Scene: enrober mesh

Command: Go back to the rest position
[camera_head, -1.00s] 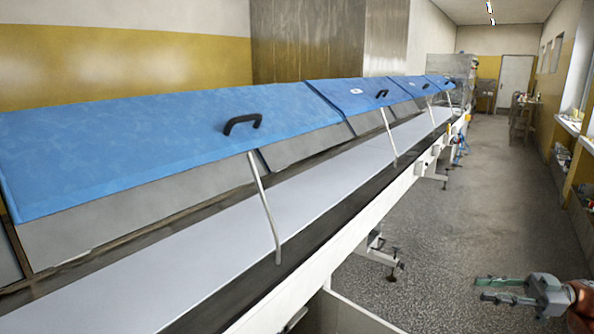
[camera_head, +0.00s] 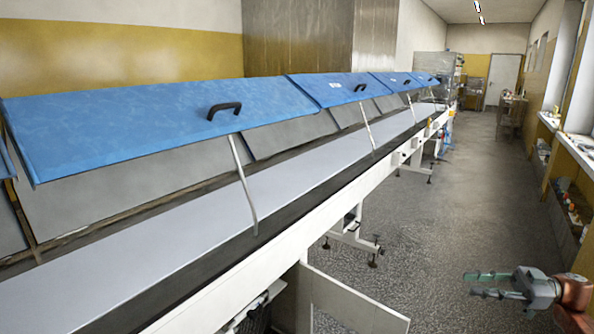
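My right gripper (camera_head: 484,284) shows at the bottom right of the head view. Its two green-grey fingers point left and are apart, with nothing between them. It is over the grey floor, to the right of the conveyor line and clear of it. My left gripper is not in the view. The long conveyor (camera_head: 120,278) runs from the lower left to the far right, with a pale flat belt. Blue lids (camera_head: 150,122) with black handles (camera_head: 224,109) stand raised above it, with thin metal rods (camera_head: 245,190) beside them.
The grey floor (camera_head: 440,220) is free along the right of the conveyor. White conveyor legs (camera_head: 352,235) and an open white panel (camera_head: 350,305) stick out toward the floor. Wall ledges (camera_head: 575,145) with small items line the right wall. A far door (camera_head: 502,78) is at the back.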

